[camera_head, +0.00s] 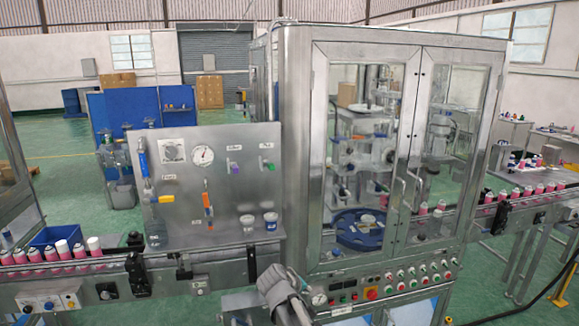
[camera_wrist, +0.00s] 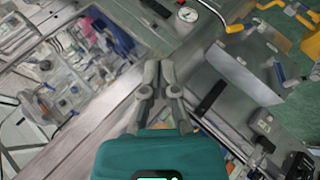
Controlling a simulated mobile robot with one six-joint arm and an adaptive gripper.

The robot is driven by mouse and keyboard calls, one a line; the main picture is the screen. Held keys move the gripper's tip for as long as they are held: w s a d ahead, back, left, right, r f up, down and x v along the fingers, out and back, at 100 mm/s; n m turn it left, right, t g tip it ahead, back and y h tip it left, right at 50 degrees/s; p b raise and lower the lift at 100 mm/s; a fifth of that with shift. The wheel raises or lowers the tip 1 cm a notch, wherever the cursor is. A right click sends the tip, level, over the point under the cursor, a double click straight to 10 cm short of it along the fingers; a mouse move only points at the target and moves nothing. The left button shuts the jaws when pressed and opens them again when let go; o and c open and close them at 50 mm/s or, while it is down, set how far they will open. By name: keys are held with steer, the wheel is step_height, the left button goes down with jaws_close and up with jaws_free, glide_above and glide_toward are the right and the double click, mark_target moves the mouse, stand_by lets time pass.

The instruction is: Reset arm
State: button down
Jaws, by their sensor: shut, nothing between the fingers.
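My gripper (camera_wrist: 158,72) shows in the wrist view, its two grey fingers together and nothing between them. It hangs in free space above the front of the machine line and touches nothing that I can see. In the head view a grey part of my arm reaches up from the bottom edge, in front of the machine's control panel. The crimping machine (camera_head: 318,150) is a steel cabinet with glass doors, which look closed. A blue round turntable (camera_head: 350,238) sits inside it.
A steel panel (camera_head: 225,150) with gauges and coloured valves stands left of the cabinet. Conveyors with pink cans (camera_head: 52,254) run to both sides. A blue bin (camera_head: 55,236) stands at the left. Buttons (camera_head: 372,293) line the cabinet's front, close to my arm. Green floor (camera_head: 520,265) shows at the right.

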steer(key=s+d+f+m+g+y+b, duration=0.3)
steer(key=s+d+f, duration=0.3)
steer(key=s, duration=0.2)
steer(key=s+d+f+m+g+y+b, duration=0.3)
steer(key=s+d+f, duration=0.3)
steer(key=s, duration=0.3)
steer(key=shift+f+g, duration=0.4)
steer(key=shift+g, duration=0.1)
steer(key=shift+d, duration=0.1)
stand_by(0.7)
